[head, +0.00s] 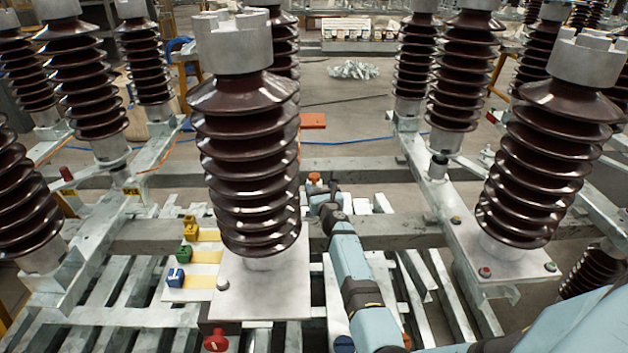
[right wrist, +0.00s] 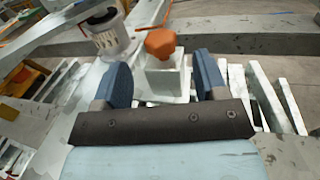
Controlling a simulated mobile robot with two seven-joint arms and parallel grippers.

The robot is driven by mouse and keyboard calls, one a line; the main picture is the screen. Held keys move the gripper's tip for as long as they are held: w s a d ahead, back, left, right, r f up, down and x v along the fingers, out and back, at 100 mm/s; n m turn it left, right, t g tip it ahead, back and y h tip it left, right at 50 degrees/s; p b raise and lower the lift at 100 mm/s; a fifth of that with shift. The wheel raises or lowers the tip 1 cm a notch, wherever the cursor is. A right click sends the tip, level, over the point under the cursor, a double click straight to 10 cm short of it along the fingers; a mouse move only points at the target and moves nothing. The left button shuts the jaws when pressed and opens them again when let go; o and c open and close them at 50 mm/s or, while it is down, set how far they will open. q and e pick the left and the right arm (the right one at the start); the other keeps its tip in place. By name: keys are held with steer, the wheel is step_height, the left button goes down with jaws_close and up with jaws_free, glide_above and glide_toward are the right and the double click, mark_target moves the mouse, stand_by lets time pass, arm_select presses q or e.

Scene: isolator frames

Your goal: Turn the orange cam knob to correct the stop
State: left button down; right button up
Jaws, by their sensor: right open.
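The orange cam knob (right wrist: 160,42) sits on a pale metal block (right wrist: 165,78) in the right wrist view. In the head view the orange knob (head: 314,177) shows small, just behind the central insulator's right side. My right gripper (right wrist: 162,68) is open, with its two blue fingers apart on either side of the block. The knob lies in the gap between them, toward the fingertips, and neither finger clearly touches it. In the head view my right gripper (head: 325,192) is at the far end of my arm, close to the knob. My left gripper is not in view.
A large brown ribbed insulator (head: 247,150) stands left of my right arm, with another (head: 548,150) on the right. Yellow, green and blue blocks (head: 176,278) sit on a board at left. A red knob (head: 215,340) is near the front. Slatted metal beams lie below.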

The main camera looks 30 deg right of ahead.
mark_target(316, 179)
steer(key=b+x, duration=0.3)
steer(key=x, duration=0.3)
steer(key=shift+w+d+f, duration=0.1)
steer(key=shift+w+d, duration=0.05)
steer(key=shift+w, duration=0.3)
steer(key=c, duration=0.9)
